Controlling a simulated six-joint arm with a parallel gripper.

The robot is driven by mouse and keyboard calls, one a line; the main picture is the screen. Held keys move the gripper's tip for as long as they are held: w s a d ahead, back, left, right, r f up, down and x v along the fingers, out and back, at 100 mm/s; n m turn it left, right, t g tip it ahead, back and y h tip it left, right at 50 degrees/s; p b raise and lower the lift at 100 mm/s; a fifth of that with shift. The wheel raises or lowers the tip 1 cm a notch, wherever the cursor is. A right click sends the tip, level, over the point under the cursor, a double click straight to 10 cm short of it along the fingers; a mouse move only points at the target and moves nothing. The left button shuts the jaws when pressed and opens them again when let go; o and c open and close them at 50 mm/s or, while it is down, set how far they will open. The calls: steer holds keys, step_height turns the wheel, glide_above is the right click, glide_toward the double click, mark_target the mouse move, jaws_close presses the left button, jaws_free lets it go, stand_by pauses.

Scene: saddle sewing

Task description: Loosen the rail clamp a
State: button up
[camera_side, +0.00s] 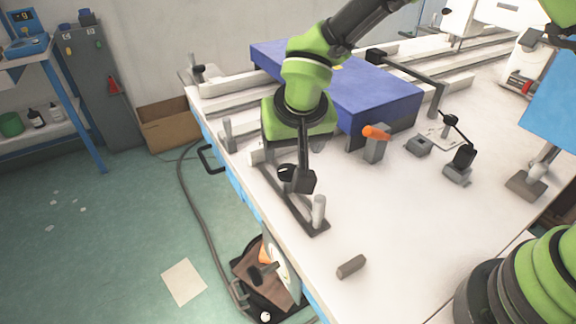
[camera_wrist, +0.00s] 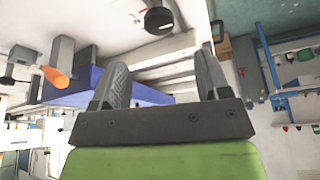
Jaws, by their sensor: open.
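My gripper (camera_wrist: 161,65) is open, with two grey ridged fingers apart and nothing between them in the wrist view. A clamp with a round black knob (camera_side: 288,172) stands just below the housing. A round black knob (camera_wrist: 158,20) shows beyond the fingertips in the wrist view, apart from them. Another clamp has an orange handle (camera_side: 376,132), also seen left of the fingers (camera_wrist: 56,76). I cannot tell which clamp is labelled a.
A large blue block (camera_side: 350,90) lies behind my gripper. A dark bar with a light upright post (camera_side: 318,210) lies near the front edge. A small grey block (camera_side: 351,266) lies to its right. The white table (camera_side: 420,240) is clear at front right.

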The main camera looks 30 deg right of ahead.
mark_target(288, 169)
steer(key=x, duration=0.9)
steer(key=shift+s, duration=0.1)
steer(key=shift+r, duration=0.1)
steer(key=c, duration=0.9)
steer(key=shift+n+y, duration=0.9)
steer(key=shift+n, duration=1.3)
steer(key=shift+c, duration=0.2)
steer(key=o, duration=0.9)
steer(key=shift+o, duration=0.2)
steer(key=v, duration=1)
